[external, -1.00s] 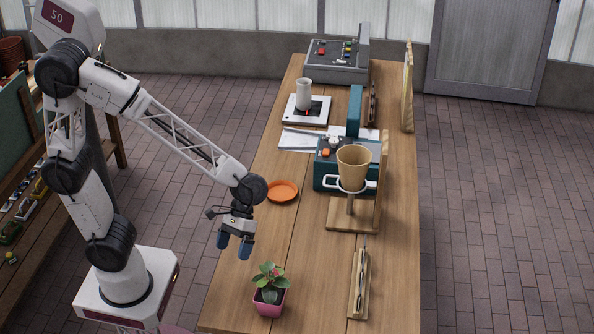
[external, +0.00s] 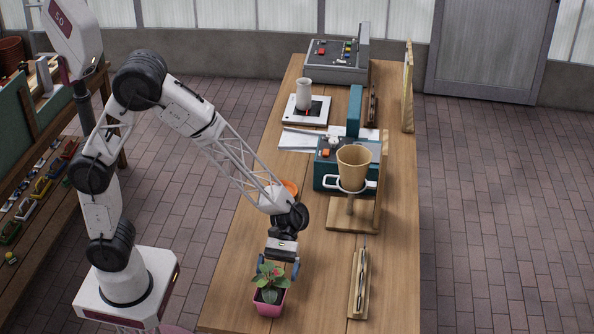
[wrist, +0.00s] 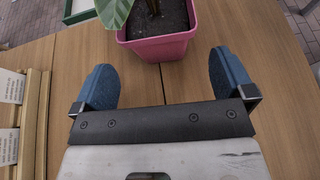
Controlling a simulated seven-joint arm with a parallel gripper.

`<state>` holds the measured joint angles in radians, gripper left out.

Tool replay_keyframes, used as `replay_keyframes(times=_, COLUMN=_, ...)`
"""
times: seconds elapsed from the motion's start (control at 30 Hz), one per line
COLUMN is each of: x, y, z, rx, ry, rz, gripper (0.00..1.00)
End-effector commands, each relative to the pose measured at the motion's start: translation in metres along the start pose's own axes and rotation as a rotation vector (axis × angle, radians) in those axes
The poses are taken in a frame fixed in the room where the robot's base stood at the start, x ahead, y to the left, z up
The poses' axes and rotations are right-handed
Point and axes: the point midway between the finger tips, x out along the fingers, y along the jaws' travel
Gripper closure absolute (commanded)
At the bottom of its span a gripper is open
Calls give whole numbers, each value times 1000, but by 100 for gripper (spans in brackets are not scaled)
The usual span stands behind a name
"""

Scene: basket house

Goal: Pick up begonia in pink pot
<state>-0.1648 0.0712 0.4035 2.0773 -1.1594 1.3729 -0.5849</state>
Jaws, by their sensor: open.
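In the wrist view the pink pot (wrist: 160,46) is at the top centre, with dark soil and part of a leaf showing; the rest of the plant is cut off. My gripper (external: 279,267) is just behind and above the pot in the external view. In the wrist view my gripper (wrist: 162,75) is open, its blue fingers spread wider than the pot, which lies just beyond the fingertips. Nothing is held.
A wooden rack with a thin tool (external: 359,283) lies right of the plant. A wooden stand holds a tan cup (external: 353,167) farther back, by a teal case (external: 327,181). An orange saucer (external: 290,187) is partly hidden behind my arm. The table around the pot is mostly clear.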

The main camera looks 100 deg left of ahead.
Motion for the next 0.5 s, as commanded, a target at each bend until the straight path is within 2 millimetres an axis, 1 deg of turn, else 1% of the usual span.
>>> replay_keyframes(times=0.27, x=1, y=0, z=0, rx=1, ry=1, rz=-1, gripper=0)
replay_keyframes(times=0.37, x=4, y=0, z=0, rx=1, ry=1, rz=-2, gripper=0)
replay_keyframes(times=0.5, x=14, y=-1, z=0, rx=1, ry=1, rz=-4, gripper=0)
